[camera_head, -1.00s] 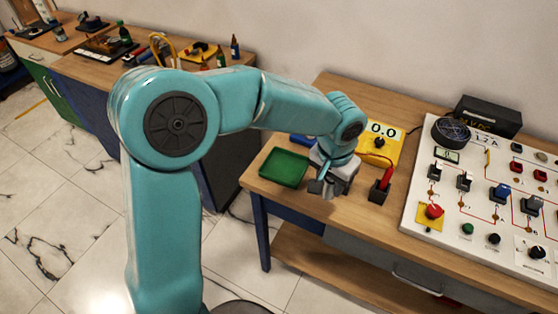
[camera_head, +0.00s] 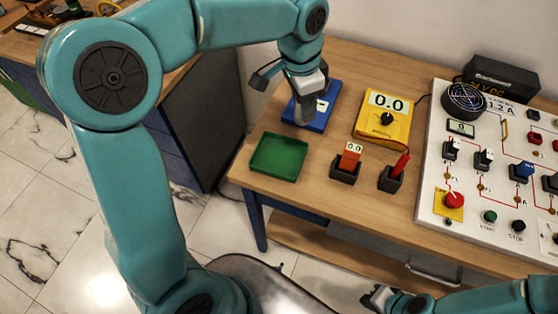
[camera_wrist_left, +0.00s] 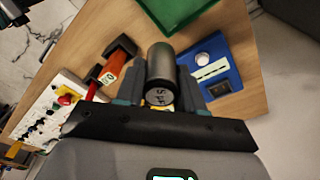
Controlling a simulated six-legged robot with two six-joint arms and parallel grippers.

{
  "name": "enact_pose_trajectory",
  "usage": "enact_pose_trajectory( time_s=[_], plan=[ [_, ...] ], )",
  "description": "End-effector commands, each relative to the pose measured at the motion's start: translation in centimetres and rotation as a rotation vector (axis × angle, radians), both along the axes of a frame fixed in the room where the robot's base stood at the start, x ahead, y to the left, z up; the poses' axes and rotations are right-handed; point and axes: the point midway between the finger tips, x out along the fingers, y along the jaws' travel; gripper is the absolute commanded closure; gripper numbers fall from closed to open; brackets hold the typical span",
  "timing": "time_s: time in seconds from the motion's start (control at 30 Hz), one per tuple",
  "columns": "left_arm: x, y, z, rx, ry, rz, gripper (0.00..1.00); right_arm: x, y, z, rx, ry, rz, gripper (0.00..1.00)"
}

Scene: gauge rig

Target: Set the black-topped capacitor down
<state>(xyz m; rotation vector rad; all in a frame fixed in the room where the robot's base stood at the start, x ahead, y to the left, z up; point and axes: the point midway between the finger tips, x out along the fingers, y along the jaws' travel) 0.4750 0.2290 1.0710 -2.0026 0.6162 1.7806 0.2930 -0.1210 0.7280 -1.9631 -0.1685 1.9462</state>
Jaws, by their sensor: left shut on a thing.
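In the left wrist view the tester (camera_wrist_left: 210,68) shows a round white part and a pale display beside the capacitor. I cannot tell whether the capacitor touches anything below. My right gripper (camera_head: 377,298) is at the bottom edge, its jaws unclear.
A yellow meter (camera_head: 385,118) reads 0.0. The white panel (camera_head: 432,200) fills the right side.

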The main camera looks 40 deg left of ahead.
Motion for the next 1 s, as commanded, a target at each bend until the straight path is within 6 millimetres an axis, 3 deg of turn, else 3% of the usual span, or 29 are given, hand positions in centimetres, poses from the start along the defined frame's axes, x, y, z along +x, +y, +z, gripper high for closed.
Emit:
enact_pose_trajectory(
  time_s=[0.03, 0.3, 0.5, 0.57, 1.0],
  plan=[
    [-0.2, 0.6, -0.2, -0.001, -0.007, -0.106, 0.93, 0.0, 0.0, -1.8, 0.0, 0.0, 0.0, 1.0],
    [-2.7, 2.6, 3.3, 0.0, -0.003, -0.697, 0.93, 0.0, 0.0, -4.9, 0.0, 0.001, 0.0, 1.0],
    [-3.7, 3.2, 4.1, -0.001, 0.0, -0.881, 0.93, 0.0, 0.0, -5.7, 0.0, 0.0, 0.0, 1.0],
    [-3.8, 3.3, 3.3, -0.002, 0.003, -0.896, 0.93, 0.0, 0.0, -5.9, 0.0, 0.0, 0.0, 1.0],
    [-3.7, 3.6, -8.8, -0.001, 0.005, -0.897, 0.93, 0.0, 0.0, -7.7, 0.0, 0.0, 0.0, 1.0]
  ],
)
